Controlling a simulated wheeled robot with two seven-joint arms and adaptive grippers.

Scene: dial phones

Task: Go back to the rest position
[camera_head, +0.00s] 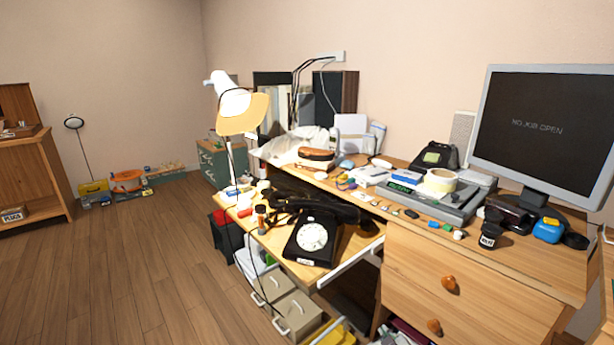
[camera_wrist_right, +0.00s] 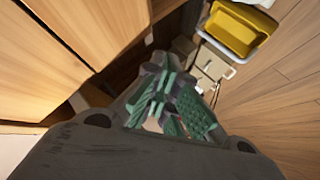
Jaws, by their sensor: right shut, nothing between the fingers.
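My right gripper (camera_wrist_right: 160,98) shows in the right wrist view, its green-padded fingers shut with nothing between them. It hangs in the air beside wooden drawer fronts (camera_wrist_right: 70,35), above the floor. I cannot make out the right gripper clearly in the head view. My left gripper is not in view. A black dial phone (camera_head: 312,240) stands on the lower wooden desk surface in the head view, with its handset (camera_head: 312,207) lying across its top.
A white desk lamp (camera_head: 236,104) stands left of the phone. The upper desk holds a monitor (camera_head: 545,128), a tape roll (camera_head: 440,181) and small items. A yellow bin (camera_wrist_right: 238,28) and beige drawer boxes (camera_head: 298,313) are low down. The wooden floor (camera_head: 130,260) at left is clear.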

